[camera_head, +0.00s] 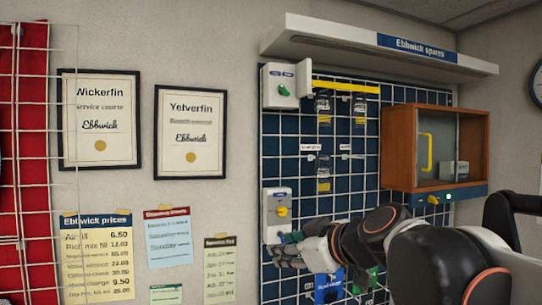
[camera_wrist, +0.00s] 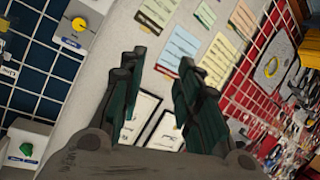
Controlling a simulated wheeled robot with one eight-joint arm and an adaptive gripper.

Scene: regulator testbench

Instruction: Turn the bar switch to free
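Two white wall boxes carry knobs, and I cannot read which one is the bar switch. The upper box (camera_head: 274,92) has a green knob (camera_head: 284,90); in the wrist view the green knob (camera_wrist: 26,149) is at lower left. The lower box (camera_head: 270,222) has a yellow knob (camera_head: 283,212); in the wrist view the yellow knob (camera_wrist: 79,24) is at upper left. Their small labels are unreadable. My gripper (camera_head: 284,250) is just below the lower box in the head view. In the wrist view my gripper (camera_wrist: 159,64) is open with nothing between its fingers.
A wooden cabinet (camera_head: 398,150) with a yellow handle hangs at right, with small knobs (camera_head: 433,199) below it. A shelf (camera_head: 330,39) juts out above the blue grid panel (camera_head: 290,140). Frames and paper notices (camera_head: 95,255) cover the wall at left.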

